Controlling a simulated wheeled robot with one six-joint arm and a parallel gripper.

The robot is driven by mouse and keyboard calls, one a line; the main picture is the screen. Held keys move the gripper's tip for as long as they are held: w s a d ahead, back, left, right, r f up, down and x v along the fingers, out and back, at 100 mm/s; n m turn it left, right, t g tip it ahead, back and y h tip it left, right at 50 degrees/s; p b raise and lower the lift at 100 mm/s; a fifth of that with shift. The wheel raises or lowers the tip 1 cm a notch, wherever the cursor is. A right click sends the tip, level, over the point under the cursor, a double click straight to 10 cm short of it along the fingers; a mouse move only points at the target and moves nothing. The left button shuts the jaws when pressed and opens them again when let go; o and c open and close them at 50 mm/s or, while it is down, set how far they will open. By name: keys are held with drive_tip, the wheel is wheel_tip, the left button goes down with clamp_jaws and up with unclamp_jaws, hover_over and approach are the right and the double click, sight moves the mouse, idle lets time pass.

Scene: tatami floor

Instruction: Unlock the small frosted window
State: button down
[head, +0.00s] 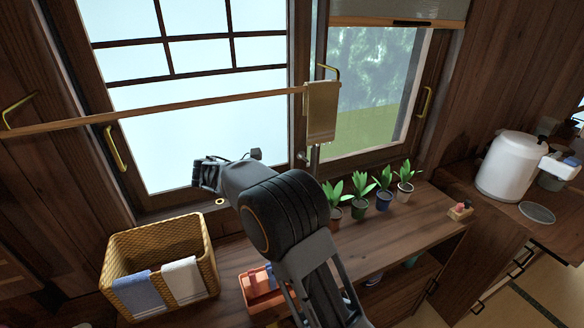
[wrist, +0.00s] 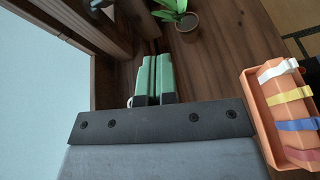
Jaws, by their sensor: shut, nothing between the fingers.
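The frosted window pane (head: 190,120) is pale, with dark glazing bars across its upper part, and fills the left of the head view. It also shows at the left edge of the wrist view (wrist: 40,90). A small metal fitting (head: 302,156) sits low on the middle upright between this pane and the clear right pane; I cannot tell whether it is the lock or how it is set. My gripper (head: 208,174) is in front of the frosted pane's lower part, left of that fitting. In the wrist view its green fingertips (wrist: 152,78) are together and empty.
A wooden rod (head: 150,110) with a hanging towel (head: 322,110) crosses the window. Several potted plants (head: 358,208) line the shelf. A wicker basket (head: 130,255) and an orange tray (head: 258,305) stand nearer.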

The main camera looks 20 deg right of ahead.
sight(293, 161)
drive_tip(key=w+a+f+n+h, duration=0.2)
drive_tip(key=w+a+n+h, duration=0.1)
drive_tip(key=w+a+h, duration=0.15)
drive_tip(key=shift+w+d+r, duration=0.15)
drive_tip(key=shift+d+r, duration=0.3)
drive_tip(key=shift+d, duration=1.75)
drive_tip(key=shift+w+d+r, duration=0.15)
drive_tip(key=shift+d+r, duration=0.3)
drive_tip(key=shift+d, duration=1.8)
drive_tip(key=shift+w+d+r, duration=0.15)
drive_tip(key=shift+d+r, duration=0.3)
drive_tip(key=shift+d, duration=1.75)
